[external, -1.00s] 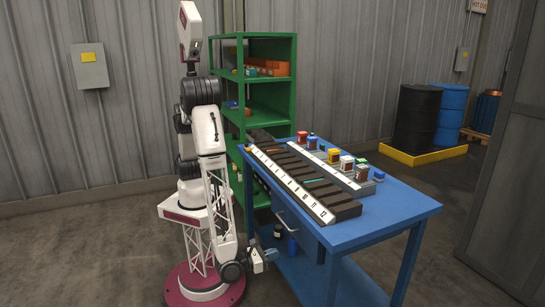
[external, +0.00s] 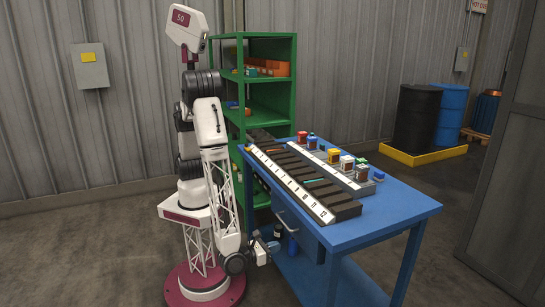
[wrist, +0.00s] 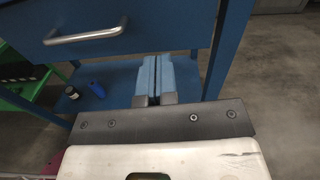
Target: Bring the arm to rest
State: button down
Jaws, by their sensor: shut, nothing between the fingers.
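My gripper (external: 272,247) hangs low at the left side of the blue table, below the level of its top. In the wrist view its two blue fingers (wrist: 154,77) lie side by side, shut with nothing between them. My arm stands folded upright over its round base, with the forearm pointing down. The gripper holds no object and appears apart from the table.
The blue table (external: 385,225) carries a numbered dark rack (external: 325,205) and a grey strip with several coloured blocks (external: 346,162). A drawer handle (wrist: 86,34), a blue can (wrist: 96,88) and a dark bottle (wrist: 72,92) are near the gripper. Green shelves (external: 272,84) stand behind.

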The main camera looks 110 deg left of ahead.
jog(key=s+a+r+n+g+h, duration=0.1)
jog(key=s+a+r+n+g, duration=0.25)
jog(key=a+r, duration=0.3)
jog(key=s+a+r+n+g, duration=0.2)
jog(key=a+r+n+g, duration=0.3)
jog(key=a, duration=0.3)
jog(key=s+a+r+n+g+h, duration=0.1)
jog(key=s+a+r+n+g, duration=0.2)
jog(key=a+r, duration=0.45)
jog(key=s+a+r+n+h, duration=0.3)
jog(key=s+r+n, duration=0.1)
jog(key=s, duration=0.3)
jog(key=s+a+r+n+t+h, duration=0.1)
jog(key=s+a+r+n+h, duration=0.2)
jog(key=s, duration=0.5)
jog(key=s+a+r+n+t+h, duration=0.1)
jog(key=s+a+r+n+h, duration=0.2)
jog(key=s+r+n+h, duration=0.2)
notch_tip(320, 180, up, 3)
jog(key=shift+s+a+f+n, duration=0.2)
jog(key=shift+s+a+n, duration=0.05)
jog(key=shift+s+n, duration=0.85)
